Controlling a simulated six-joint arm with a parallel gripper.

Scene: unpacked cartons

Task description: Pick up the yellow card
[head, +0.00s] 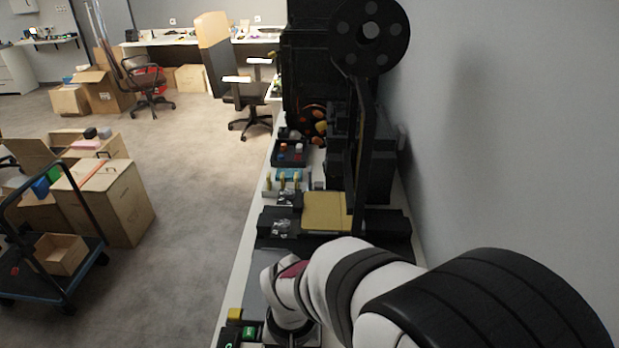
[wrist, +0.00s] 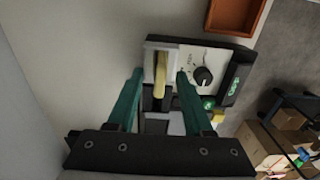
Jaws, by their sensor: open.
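The yellow card (wrist: 160,76) shows in the wrist view as a narrow upright strip. It stands at the white and black part of a device with a pale panel (wrist: 207,57). My gripper (wrist: 160,72) is open, with one green finger on each side of the card. A gap shows between the card and each finger; I cannot tell how far down the fingers reach. In the head view my arm covers this spot, and I cannot make out the card there.
A machine with a tan plate (head: 327,211) stands farther along the bench, against the wall.

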